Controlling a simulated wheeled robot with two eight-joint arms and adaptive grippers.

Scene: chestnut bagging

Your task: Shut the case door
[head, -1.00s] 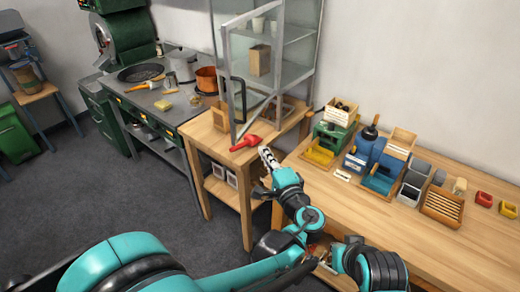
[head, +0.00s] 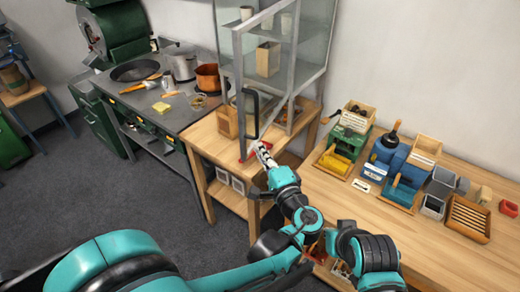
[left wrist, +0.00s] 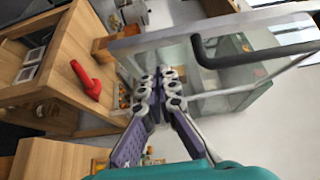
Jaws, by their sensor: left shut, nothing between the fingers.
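The glass case (head: 315,50) stands on a wooden stand at the back. Its metal-framed glass door (head: 238,85) is open, swung out towards me over the stand. A dark bar handle (head: 253,115) is on the door; it also shows in the left wrist view (left wrist: 235,61). My left gripper (head: 262,148) is shut and empty, low by the door's bottom edge; its tips in the left wrist view (left wrist: 160,75) are together, below and left of the handle. I cannot tell whether they touch the door. My right gripper is not in view.
A red object (left wrist: 86,80) lies on the wooden stand (head: 208,132) near the left gripper, partly hidden in the head view. A workbench (head: 455,250) with several bins is at the right. A cooking counter (head: 180,115) with pans is at the left.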

